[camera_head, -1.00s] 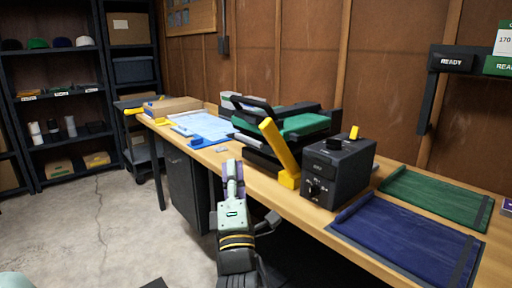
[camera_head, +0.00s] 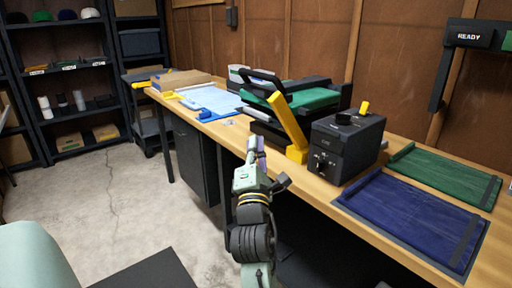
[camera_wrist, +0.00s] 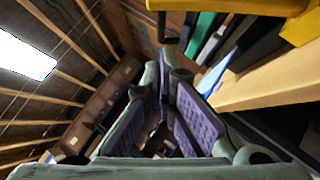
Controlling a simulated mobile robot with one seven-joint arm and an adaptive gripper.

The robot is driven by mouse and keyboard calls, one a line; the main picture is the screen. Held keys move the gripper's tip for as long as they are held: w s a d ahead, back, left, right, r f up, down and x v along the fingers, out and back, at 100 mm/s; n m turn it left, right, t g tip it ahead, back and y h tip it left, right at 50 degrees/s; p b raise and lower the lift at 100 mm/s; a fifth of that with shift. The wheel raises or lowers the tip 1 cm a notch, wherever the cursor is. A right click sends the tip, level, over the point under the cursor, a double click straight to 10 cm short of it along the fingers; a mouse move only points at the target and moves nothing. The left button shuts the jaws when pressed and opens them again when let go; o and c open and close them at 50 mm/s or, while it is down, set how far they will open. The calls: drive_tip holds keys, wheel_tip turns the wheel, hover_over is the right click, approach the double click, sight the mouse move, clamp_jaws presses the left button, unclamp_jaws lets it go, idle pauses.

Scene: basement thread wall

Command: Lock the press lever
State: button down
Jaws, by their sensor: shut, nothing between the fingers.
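The heat press has a black frame with a green pad (camera_head: 312,100) and stands on the wooden bench. Its yellow lever (camera_head: 287,120) leans up and to the left from a yellow block at the bench's front edge. In the wrist view a yellow part (camera_wrist: 300,25) fills the top right corner. A black handle (camera_head: 262,75) shows at the top of the press. My gripper (camera_head: 256,148) is shut and empty, in front of the bench, left of and below the lever, apart from it. Its purple-padded fingers (camera_wrist: 163,85) show in the wrist view.
A black control box (camera_head: 346,150) with a yellow switch stands right of the lever. Blue (camera_head: 412,215) and green (camera_head: 445,173) mats lie further right. Blue sheets (camera_head: 212,100) and a cardboard box (camera_head: 180,79) lie left. A READY sign (camera_head: 470,34) hangs at right. Open floor lies left.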

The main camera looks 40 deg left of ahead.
drive_tip(key=w+a+r+p, duration=0.2)
drive_tip(key=w+a+r, duration=0.1)
drive_tip(key=w, duration=0.4)
drive_tip(key=shift+r, duration=0.8)
